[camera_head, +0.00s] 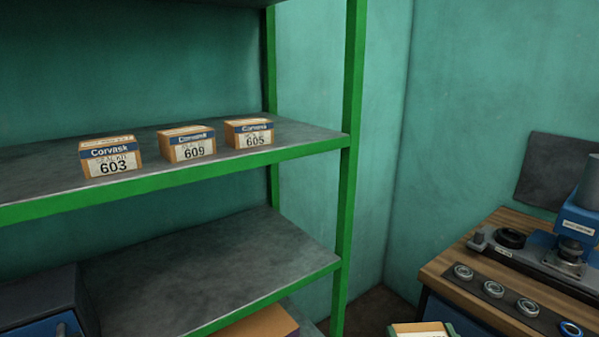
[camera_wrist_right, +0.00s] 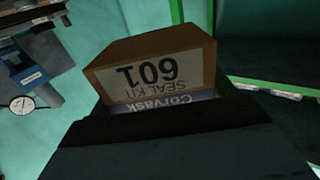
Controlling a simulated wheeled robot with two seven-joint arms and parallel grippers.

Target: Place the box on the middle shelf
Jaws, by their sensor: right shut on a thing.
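A small cardboard box (camera_wrist_right: 160,75) labelled "SEAL KIT 601" and "Corvask" fills the middle of the right wrist view, its print upside down. My right gripper (camera_wrist_right: 175,125), dark in front of the box, is shut on it and hides part of its label. In the head view only the top of this box (camera_head: 420,329) shows at the bottom edge, right of the rack and below its shelves. A grey shelf (camera_head: 40,178) with a green front edge carries similar boxes 603 (camera_head: 111,157), 609 (camera_head: 187,145) and 605 (camera_head: 249,133). My left gripper is not in view.
A lower shelf (camera_head: 215,265) is mostly bare, with a dark blue case (camera_head: 40,300) at its left. A green post (camera_head: 350,130) stands at the rack's right front. A wooden bench (camera_head: 455,270) with rings and a blue press is at right. Bare shelf lies before the boxes.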

